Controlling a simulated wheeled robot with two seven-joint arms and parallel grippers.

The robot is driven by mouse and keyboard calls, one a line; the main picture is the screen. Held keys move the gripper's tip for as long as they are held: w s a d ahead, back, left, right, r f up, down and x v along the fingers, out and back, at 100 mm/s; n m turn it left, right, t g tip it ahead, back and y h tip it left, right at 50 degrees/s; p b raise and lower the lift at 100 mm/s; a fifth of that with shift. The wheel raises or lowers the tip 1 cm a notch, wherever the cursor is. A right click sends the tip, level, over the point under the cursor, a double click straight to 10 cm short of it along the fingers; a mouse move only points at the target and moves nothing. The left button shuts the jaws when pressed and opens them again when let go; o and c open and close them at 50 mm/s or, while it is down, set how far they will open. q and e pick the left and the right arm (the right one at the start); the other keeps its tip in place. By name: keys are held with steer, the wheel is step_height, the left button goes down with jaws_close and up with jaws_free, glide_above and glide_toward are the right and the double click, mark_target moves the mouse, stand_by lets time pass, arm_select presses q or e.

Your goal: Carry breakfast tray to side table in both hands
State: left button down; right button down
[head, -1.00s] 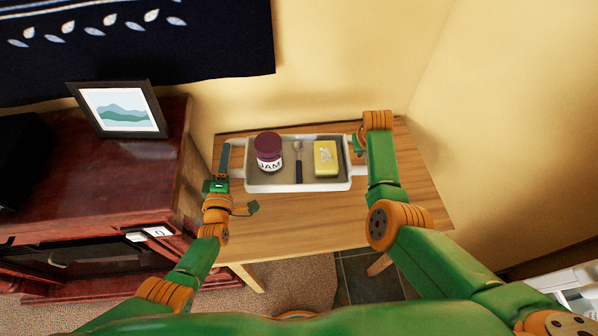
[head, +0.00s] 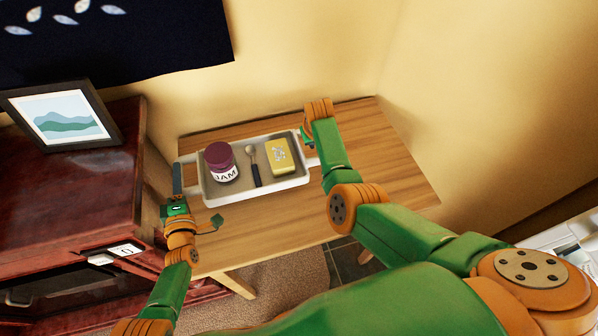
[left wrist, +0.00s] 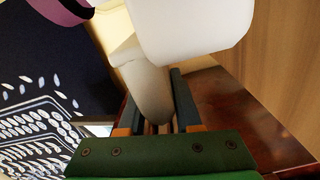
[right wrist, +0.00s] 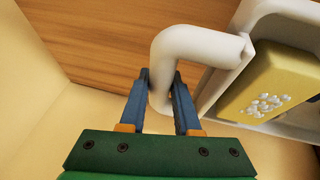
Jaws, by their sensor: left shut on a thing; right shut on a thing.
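The white breakfast tray (head: 278,191) is over the wooden side table (head: 385,177) in the head view; I cannot tell whether it touches the top. On it are a jam jar (head: 220,163) with a purple lid, a spoon (head: 254,168) with a dark handle, and a yellow butter block (head: 280,156). My left gripper (head: 177,185) is at the tray's left handle; the left wrist view shows its fingers shut on that pale handle (left wrist: 150,92). My right gripper (head: 308,140) is at the right end; the right wrist view shows its fingers around the curved right handle (right wrist: 190,47).
A dark red cabinet (head: 75,205) with a picture frame (head: 62,116) stands close on the left. The yellow wall (head: 300,50) is behind the table. The table's right and front parts are bare. A white object (head: 570,245) shows at the far right.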

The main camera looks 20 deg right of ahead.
arm_select(q)
steer(key=shift+r, duration=0.15)
arm_select(e)
steer(key=shift+r, duration=0.15)
